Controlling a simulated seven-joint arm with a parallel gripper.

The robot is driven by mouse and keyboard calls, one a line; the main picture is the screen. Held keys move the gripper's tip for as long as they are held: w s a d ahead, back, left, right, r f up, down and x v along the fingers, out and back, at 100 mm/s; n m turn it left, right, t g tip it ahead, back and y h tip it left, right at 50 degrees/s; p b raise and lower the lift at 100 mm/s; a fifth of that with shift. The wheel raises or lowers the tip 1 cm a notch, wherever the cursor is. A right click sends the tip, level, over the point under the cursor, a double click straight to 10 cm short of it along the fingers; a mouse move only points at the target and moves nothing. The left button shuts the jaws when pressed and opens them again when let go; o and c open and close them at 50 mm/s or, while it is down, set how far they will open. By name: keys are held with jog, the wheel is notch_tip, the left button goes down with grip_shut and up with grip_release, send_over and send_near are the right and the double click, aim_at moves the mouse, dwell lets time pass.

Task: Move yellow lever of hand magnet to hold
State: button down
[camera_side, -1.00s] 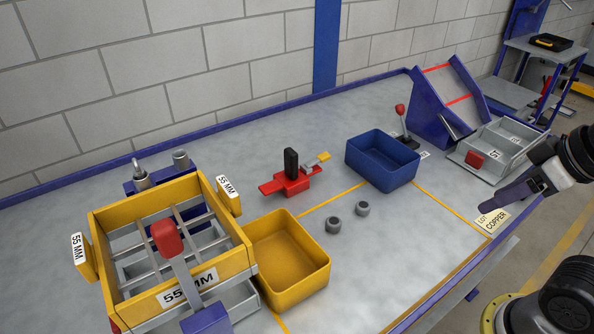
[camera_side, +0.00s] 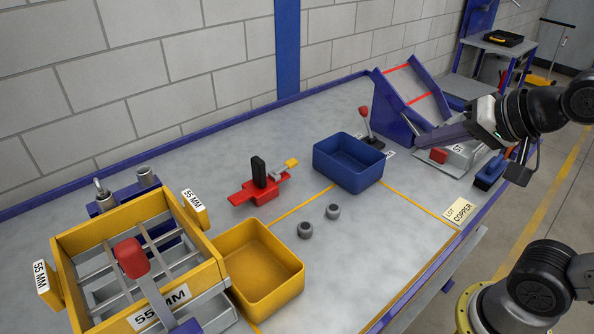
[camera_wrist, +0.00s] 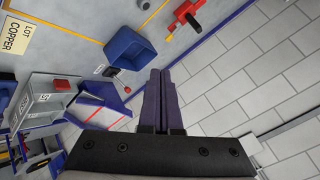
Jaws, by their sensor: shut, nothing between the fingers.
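The hand magnet (camera_side: 262,196) is a red body with an upright black grip, lying on the grey table. Its yellow lever (camera_side: 291,162) sticks out at the right end, on a short grey link. In the wrist view the hand magnet (camera_wrist: 194,22) is at the top, partly cut by the frame edge; its lever is small there. My gripper (camera_side: 416,146) is at the right, in front of the blue ramp and well apart from the magnet. Its long dark fingers (camera_wrist: 160,76) lie together with nothing between them.
A blue bin (camera_side: 350,178) stands between my gripper and the magnet. A red-knobbed lever (camera_side: 366,122) and the blue ramp (camera_side: 388,110) stand behind it. A yellow bin (camera_side: 262,290) and yellow sieve box (camera_side: 75,240) are at left. Two grey rings (camera_side: 305,230) lie on open table.

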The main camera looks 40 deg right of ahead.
jog(key=w+r+m+t, duration=0.3)
jog(key=w+r+m, duration=0.1)
jog(key=w+m, duration=0.6)
jog(key=m+t, duration=0.1)
jog(key=m, duration=1.5)
send_over(300, 181)
jog(key=s, duration=0.9)
jog(key=shift+h, duration=0.3)
notch_tip(300, 181, down, 26)
jog(key=shift+s+a+r, duration=0.1)
jog(key=shift+a, duration=0.05)
jog(key=x, duration=0.9)
jog(key=shift+w, duration=0.4)
